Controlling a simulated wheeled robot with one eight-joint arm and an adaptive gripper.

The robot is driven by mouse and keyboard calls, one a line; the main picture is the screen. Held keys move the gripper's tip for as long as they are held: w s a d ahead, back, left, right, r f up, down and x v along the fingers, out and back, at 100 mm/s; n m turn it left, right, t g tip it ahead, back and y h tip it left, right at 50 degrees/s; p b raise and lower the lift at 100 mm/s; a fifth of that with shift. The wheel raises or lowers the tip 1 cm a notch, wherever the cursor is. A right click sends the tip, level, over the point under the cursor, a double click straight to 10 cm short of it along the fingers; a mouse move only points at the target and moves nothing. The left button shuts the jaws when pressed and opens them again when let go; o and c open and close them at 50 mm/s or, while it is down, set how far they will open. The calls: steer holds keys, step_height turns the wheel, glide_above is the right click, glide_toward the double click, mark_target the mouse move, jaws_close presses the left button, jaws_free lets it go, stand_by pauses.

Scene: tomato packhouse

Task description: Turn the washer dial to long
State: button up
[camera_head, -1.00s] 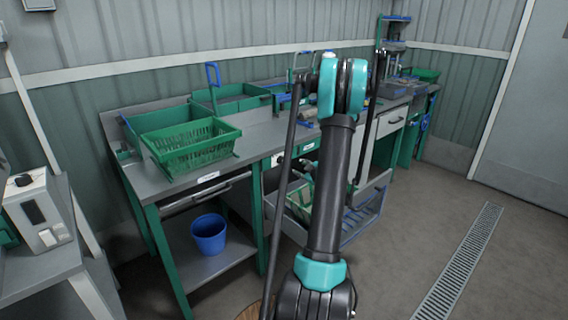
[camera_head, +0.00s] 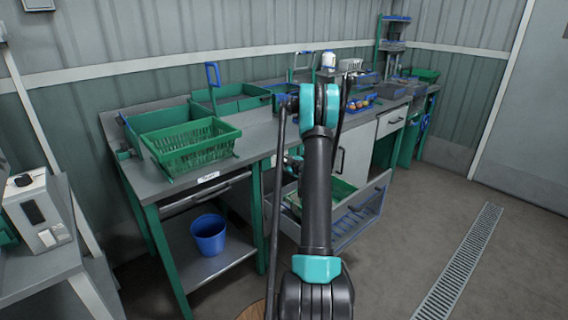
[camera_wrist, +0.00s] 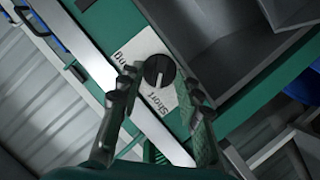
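The washer dial (camera_wrist: 158,70) is a round black knob on a white label plate (camera_wrist: 150,48) on a green panel, in the wrist view. "Short" is printed below the knob, and part of a word ending in "ng" shows at its upper left. A pale mark on the knob seems to face the "Short" side. My gripper (camera_wrist: 162,82) is open, one finger on each side of the knob, with gaps visible. Whether the fingertips reach down to the knob's depth I cannot tell. In the head view my arm hides the dial and most of the gripper.
A green basket (camera_head: 190,147) sits on the workbench, left of my arm. An open drawer (camera_head: 362,222) juts out below the bench at right. A blue bucket (camera_head: 208,234) stands on the lower shelf. The floor at right is clear around a drain grate (camera_head: 460,265).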

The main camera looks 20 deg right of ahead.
steer(key=shift+w, duration=0.2)
jaws_close()
